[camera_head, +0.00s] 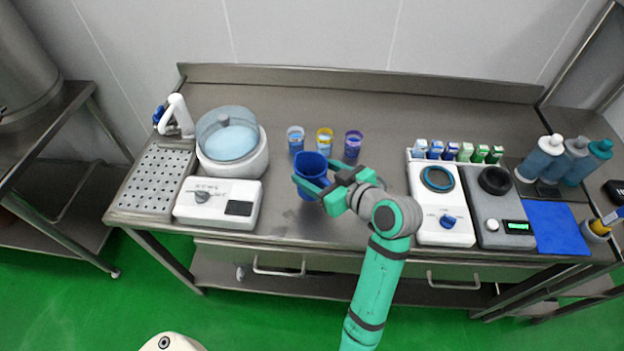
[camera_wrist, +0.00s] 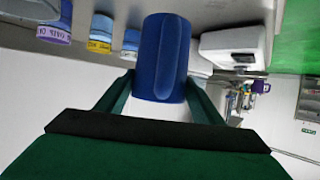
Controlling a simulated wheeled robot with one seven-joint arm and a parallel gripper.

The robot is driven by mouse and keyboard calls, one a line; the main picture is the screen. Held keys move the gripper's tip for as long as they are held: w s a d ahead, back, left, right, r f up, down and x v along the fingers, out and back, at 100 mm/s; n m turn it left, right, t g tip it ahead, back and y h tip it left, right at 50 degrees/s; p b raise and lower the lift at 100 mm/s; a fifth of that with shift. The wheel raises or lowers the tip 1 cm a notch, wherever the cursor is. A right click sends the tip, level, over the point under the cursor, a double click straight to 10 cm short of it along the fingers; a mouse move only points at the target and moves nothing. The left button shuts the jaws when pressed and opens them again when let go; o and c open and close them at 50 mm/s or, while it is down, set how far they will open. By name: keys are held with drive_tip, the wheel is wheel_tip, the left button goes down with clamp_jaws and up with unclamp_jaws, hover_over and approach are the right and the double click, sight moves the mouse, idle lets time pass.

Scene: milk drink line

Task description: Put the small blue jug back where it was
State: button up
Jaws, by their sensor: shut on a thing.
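The small blue jug (camera_head: 309,167) is over the middle of the steel table in the head view. My gripper (camera_head: 325,185) is shut on it from the right-hand side. In the wrist view the jug (camera_wrist: 163,58) sits between the green fingers of my gripper (camera_wrist: 160,98). The jug's mouth shows in the head view and it looks roughly upright. I cannot tell whether its base touches the table.
A white machine with a clear bowl (camera_head: 228,137) is left. A white device (camera_head: 443,205) and a grey scale (camera_head: 497,208) are right. A blue mat (camera_head: 555,228) lies beyond.

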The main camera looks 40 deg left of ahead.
drive_tip(key=shift+w+a+f, duration=0.15)
drive_tip(key=shift+a+f, duration=0.3)
drive_tip(key=shift+f, duration=0.1)
drive_tip(key=shift+w+a+f, duration=0.1)
drive_tip(key=shift+a+f, duration=0.05)
drive_tip(key=shift+f, duration=1.6)
drive_tip(key=shift+f, duration=0.1)
drive_tip(key=o, duration=1.3)
drive_tip(key=v, duration=1.2)
